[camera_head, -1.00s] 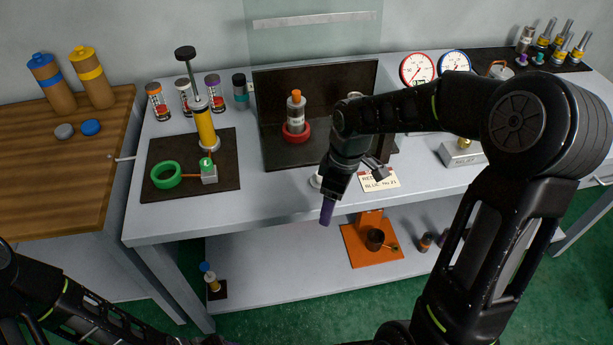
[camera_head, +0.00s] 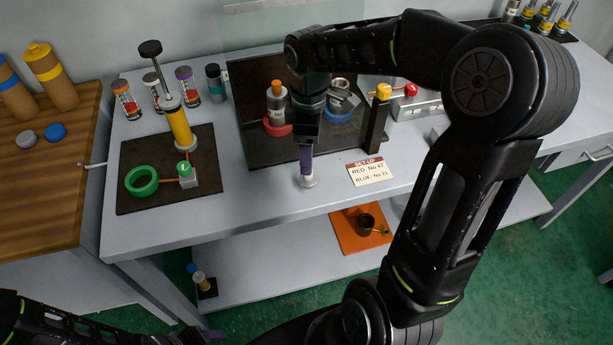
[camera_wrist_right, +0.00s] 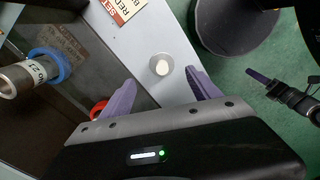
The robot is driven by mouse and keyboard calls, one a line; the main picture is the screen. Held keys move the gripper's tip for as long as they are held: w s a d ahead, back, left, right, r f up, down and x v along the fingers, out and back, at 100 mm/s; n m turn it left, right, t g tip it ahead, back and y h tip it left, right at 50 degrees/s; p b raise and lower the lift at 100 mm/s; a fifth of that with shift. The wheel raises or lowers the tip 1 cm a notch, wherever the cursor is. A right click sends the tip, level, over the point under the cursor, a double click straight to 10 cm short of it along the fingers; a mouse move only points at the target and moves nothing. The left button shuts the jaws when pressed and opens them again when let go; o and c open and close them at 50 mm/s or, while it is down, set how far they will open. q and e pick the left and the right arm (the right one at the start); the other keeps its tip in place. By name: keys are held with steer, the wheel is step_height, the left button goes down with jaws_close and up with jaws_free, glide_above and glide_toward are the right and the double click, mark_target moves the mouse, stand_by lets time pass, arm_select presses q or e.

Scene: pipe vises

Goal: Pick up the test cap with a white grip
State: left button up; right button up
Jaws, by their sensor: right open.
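The test cap, a small grey disc with a white grip (camera_head: 308,181), stands on the bare grey bench top near its front edge. It also shows in the right wrist view (camera_wrist_right: 161,67), between my two purple fingertips in the picture. My right gripper (camera_head: 305,166) points down right above the cap, partly covering it in the head view. In the right wrist view, my right gripper (camera_wrist_right: 160,78) is open and empty, its fingers on either side of the cap; contact cannot be told. My left gripper (camera_head: 213,335) shows only a purple tip at the bottom edge; its opening is unclear.
A set-up card (camera_head: 369,171) lies to the right. A dark post (camera_head: 375,118) stands behind the card. The bench front is clear.

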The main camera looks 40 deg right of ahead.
steer(key=shift+f, duration=1.2)
steer(key=shift+s+a+f+p, duration=0.1)
steer(key=shift+f+p, duration=0.25)
steer(key=shift+f, duration=0.95)
steer(key=shift+a+f+p, duration=0.1)
steer(key=shift+f+p, duration=0.25)
steer(key=shift+f, duration=0.95)
jaws_close()
steer(key=shift+r, duration=0.15)
step_height(320, 180, up, 10)
steer(key=shift+f+b, duration=0.1)
steer(key=shift+b, duration=0.5)
